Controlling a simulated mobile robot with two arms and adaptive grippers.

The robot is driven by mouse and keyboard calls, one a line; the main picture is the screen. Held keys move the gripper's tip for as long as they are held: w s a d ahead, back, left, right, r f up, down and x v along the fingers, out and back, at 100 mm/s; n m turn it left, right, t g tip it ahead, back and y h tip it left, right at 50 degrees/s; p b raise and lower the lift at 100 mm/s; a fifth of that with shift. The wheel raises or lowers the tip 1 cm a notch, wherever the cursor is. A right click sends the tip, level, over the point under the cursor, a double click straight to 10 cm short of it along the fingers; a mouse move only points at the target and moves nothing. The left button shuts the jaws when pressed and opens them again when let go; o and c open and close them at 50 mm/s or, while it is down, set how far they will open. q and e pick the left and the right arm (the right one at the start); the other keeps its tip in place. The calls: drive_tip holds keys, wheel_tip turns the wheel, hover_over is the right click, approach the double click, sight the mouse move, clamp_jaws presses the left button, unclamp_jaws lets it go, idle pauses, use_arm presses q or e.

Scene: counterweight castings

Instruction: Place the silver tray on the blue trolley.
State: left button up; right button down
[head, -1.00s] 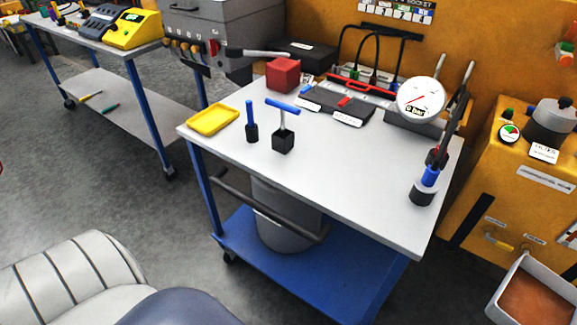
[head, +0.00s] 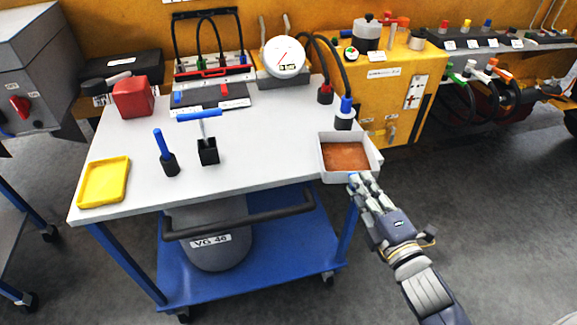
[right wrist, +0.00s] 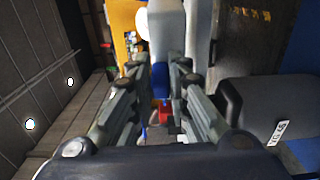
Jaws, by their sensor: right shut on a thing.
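The silver tray (head: 345,178) is a pale open box with a brown floor, at the right front corner of the blue trolley in the head view. The trolley has a light top (head: 255,165) and a blue lower shelf (head: 260,262). My right gripper (head: 361,181) is shut on the tray's near wall. The tray overlaps the top's right edge in the picture; I cannot tell its height above it. In the right wrist view, the fingers (right wrist: 160,88) reach forward and the tray is hard to make out. My left gripper is not in view.
The middle right of the top is clear. A yellow cabinet (head: 385,75) stands behind right.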

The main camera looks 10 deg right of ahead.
sight(376, 166)
drive_tip(key=w+d, duration=0.1)
drive_tip(key=w+d+r, duration=0.1)
drive_tip(key=d, duration=0.1)
drive_tip(key=w+d+r, duration=0.1)
drive_tip(key=w, duration=0.1)
drive_tip(key=shift+d, duration=0.2)
drive_tip(key=shift+w+a+r, duration=0.1)
drive_tip(key=shift+a, duration=0.2)
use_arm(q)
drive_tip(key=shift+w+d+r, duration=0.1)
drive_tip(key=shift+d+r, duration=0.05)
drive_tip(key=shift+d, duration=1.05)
use_arm(e)
drive_tip(key=a+f, duration=0.2)
drive_tip(key=a, duration=0.5)
drive_tip(key=a+f, duration=0.3)
drive_tip(key=a, duration=0.5)
drive_tip(key=shift+w, duration=0.35)
drive_tip(key=c, duration=1.5)
unclamp_jaws()
drive_tip(key=shift+f, duration=0.1)
drive_tip(key=shift+c, duration=0.2)
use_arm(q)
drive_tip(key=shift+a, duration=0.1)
